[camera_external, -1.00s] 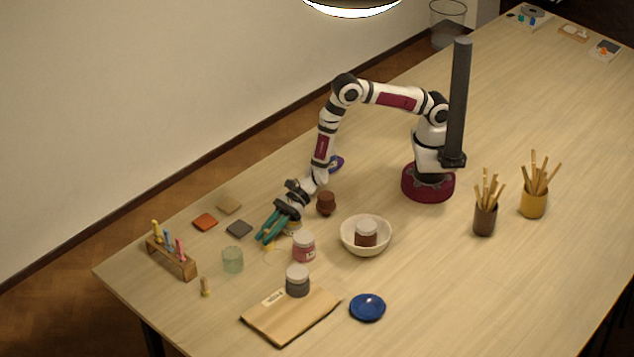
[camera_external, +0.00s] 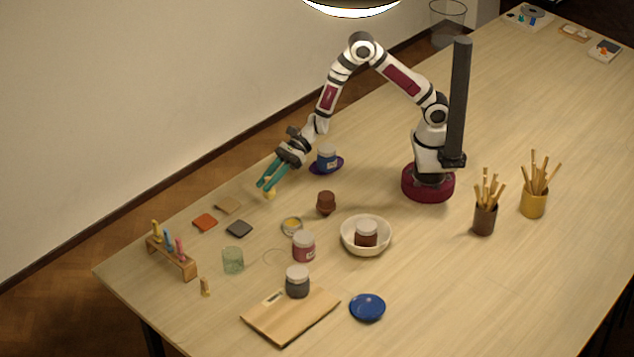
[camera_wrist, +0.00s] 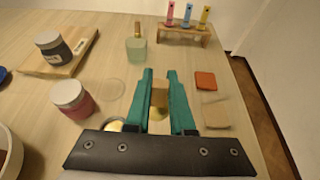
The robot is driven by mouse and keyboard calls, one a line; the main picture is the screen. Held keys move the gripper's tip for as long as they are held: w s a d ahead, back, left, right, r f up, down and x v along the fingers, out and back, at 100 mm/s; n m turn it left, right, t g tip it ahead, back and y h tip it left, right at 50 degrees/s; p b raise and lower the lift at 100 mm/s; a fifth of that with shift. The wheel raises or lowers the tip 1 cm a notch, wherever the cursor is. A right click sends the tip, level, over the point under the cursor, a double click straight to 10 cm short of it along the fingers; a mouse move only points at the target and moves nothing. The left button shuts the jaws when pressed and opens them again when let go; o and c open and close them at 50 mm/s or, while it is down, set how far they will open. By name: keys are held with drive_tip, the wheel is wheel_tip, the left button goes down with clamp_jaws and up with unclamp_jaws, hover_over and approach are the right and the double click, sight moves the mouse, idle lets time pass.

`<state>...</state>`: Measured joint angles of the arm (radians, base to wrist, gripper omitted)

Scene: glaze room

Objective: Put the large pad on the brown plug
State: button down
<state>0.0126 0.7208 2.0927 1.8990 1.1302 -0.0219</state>
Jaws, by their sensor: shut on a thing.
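My gripper (camera_external: 265,186) is shut on a pale wooden piece with a yellow part, which I take to be the large pad (camera_external: 269,195). In the wrist view, its wooden block (camera_wrist: 160,97) sits between the teal fingers (camera_wrist: 160,92), with yellow showing below it. The gripper is held above the table, up and left of the brown plug in the external view. The brown plug (camera_external: 326,203) stands on the table, wider at the top than at its lower part. It is not seen in the wrist view.
A blue jar (camera_external: 327,158) stands on a purple saucer. A round dish with yellow inside (camera_external: 292,226), a pink jar (camera_external: 303,247) and a white bowl holding a jar (camera_external: 345,247) are near the plug. Flat tiles (camera_external: 239,228) and a rack (camera_external: 172,262) lie left.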

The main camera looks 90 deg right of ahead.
drive_tip(key=s+d+r+n+g+y, duration=0.2)
drive_tip(key=s+d+r+n+g, duration=0.25)
drive_tip(key=s+d, duration=0.35)
drive_tip(key=s+d+r+n+g+y, duration=0.2)
drive_tip(key=s+d+r+n+g, duration=0.25)
drive_tip(key=s, duration=0.55)
drive_tip(key=shift+g, duration=0.3)
drive_tip(key=a+f, duration=0.2)
drive_tip(key=a, duration=0.1)
drive_tip(key=w+a+f, duration=0.1)
drive_tip(key=a+f, duration=0.5)
drive_tip(key=shift+w+a, duration=0.15)
drive_tip(key=shift+w, duration=0.1)
hover_over(326, 196)
wheel_tip(326, 196, down, 4)
drive_tip(key=shift+f, duration=0.1)
drive_tip(key=c, duration=0.8)
unclamp_jaws()
